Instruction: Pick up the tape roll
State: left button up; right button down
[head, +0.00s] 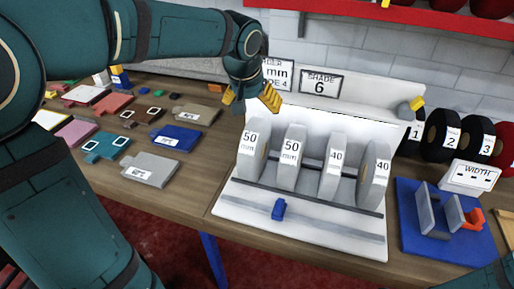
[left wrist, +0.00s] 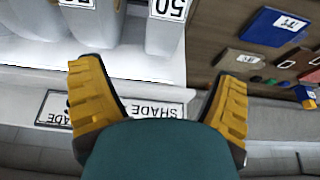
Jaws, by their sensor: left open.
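Several pale grey tape rolls stand upright in a white rack (head: 310,228). Their labels read, from left to right, 50 (head: 250,150), 50 (head: 290,160), 40 (head: 333,165) and 40 (head: 374,172). My left gripper (head: 254,98), with yellow fingers, is open and empty above the leftmost 50 roll, near the rack's back panel. In the left wrist view the open fingers (left wrist: 156,70) show with nothing between them but the rack's white surface. A 50 roll (left wrist: 166,36) stands beyond them, apart from the fingers. My right gripper is not visible.
Black numbered rolls (head: 440,131) sit at the right by the wall. A blue base (head: 413,210) with grey plates and an orange part stands right of the rack. Flat coloured samples (head: 150,168) lie on the wooden table at left. A blue slider (head: 279,209) sits on the rack's front rail.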

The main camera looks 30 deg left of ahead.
aim_at(256, 125)
pick_arm(q)
jog(key=x, duration=0.5)
jog(key=shift+w+f+b, duration=0.1)
jog(key=shift+f+b, duration=0.2)
jog(key=shift+b, duration=0.1)
jog(key=b+x, duration=0.1)
jog(key=x, duration=0.4)
jog(key=shift+a+f, duration=0.15)
jog(key=shift+f, duration=0.05)
jog(key=shift+r, duration=0.1)
jog(key=c, duration=1.4)
